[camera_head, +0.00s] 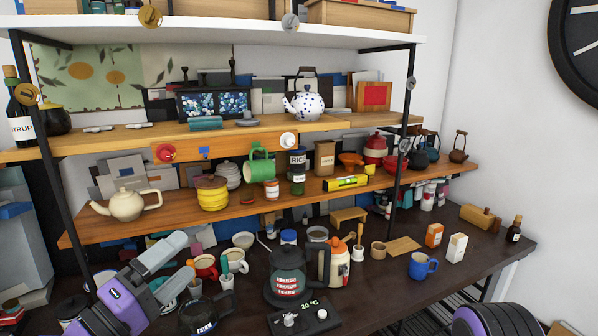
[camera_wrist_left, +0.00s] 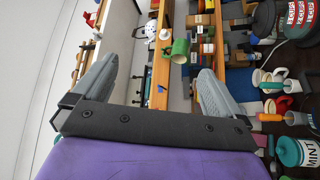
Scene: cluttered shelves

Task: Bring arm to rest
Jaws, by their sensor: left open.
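My left arm comes in from the lower left in the head view, with a purple wrist. My left gripper (camera_head: 186,256) has its two grey fingers spread apart and nothing shows between them. It is above the left part of the dark tabletop, in front of the lower wooden shelf. In the left wrist view the gripper (camera_wrist_left: 160,66) is also open, facing the shelves, with the green mug (camera_wrist_left: 179,50) beyond the gap. A purple, ribbed part of my own body shows at the lower right of the head view. My right gripper is not in view.
A scale (camera_head: 303,318) lies at the front. Shelves hold a cream teapot (camera_head: 126,205) and a dotted teapot (camera_head: 304,104). Tabletop around the blue mug (camera_head: 422,266) is clearer.

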